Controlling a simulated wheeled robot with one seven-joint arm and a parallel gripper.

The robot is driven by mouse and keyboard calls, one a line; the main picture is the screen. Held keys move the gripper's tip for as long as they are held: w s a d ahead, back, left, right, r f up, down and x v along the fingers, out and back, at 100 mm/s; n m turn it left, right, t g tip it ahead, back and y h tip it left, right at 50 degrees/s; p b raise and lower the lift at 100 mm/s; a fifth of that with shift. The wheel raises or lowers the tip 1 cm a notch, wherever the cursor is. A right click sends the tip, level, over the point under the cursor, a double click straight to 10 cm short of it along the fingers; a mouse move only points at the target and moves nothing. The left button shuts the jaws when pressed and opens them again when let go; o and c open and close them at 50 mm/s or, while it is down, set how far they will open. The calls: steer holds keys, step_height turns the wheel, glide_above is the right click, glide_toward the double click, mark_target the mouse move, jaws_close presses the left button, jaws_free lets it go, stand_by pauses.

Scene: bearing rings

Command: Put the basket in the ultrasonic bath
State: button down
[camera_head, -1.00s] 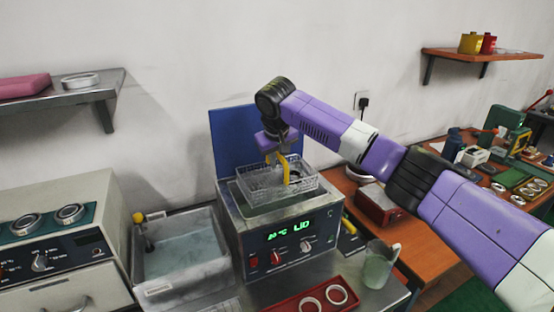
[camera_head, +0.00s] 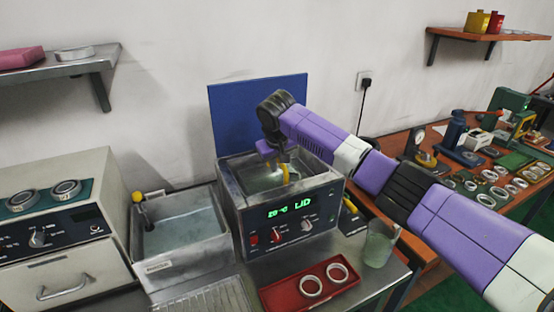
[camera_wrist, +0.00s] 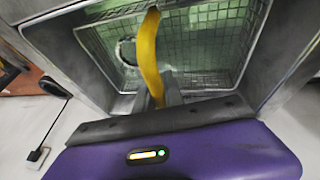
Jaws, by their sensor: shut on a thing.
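The ultrasonic bath (camera_head: 228,197) is a steel box with a green display and a raised blue lid (camera_head: 245,115) behind it. The wire basket (camera_wrist: 205,45) is down inside the bath's opening, with its mesh and a ring (camera_wrist: 126,52) showing in the wrist view. Its yellow handle (camera_wrist: 149,55) rises from it and also shows in the head view (camera_head: 285,172). My gripper (camera_wrist: 166,92) is shut on the yellow handle, above the tank. Whether the basket touches the tank floor is hidden.
A sink with water (camera_head: 185,235) stands left of the bath. A red tray (camera_head: 290,300) with two rings and a glass beaker (camera_head: 379,245) are in front. A workbench with tools and rings is at the right, and a grey oven (camera_head: 60,230) at the far left.

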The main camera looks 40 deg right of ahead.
mark_target(278, 181)
steer(key=shift+f+b, duration=0.65)
steer(key=shift+f, duration=1.45)
steer(key=shift+d+f+p, duration=0.1)
steer(key=shift+f+p, duration=0.1)
steer(key=shift+p, duration=0.1)
steer(key=c, duration=1.3)
jaws_free()
steer(key=shift+c, duration=0.2)
steer(key=shift+f, duration=0.1)
step_height(278, 181, up, 11)
steer(key=p, duration=0.9)
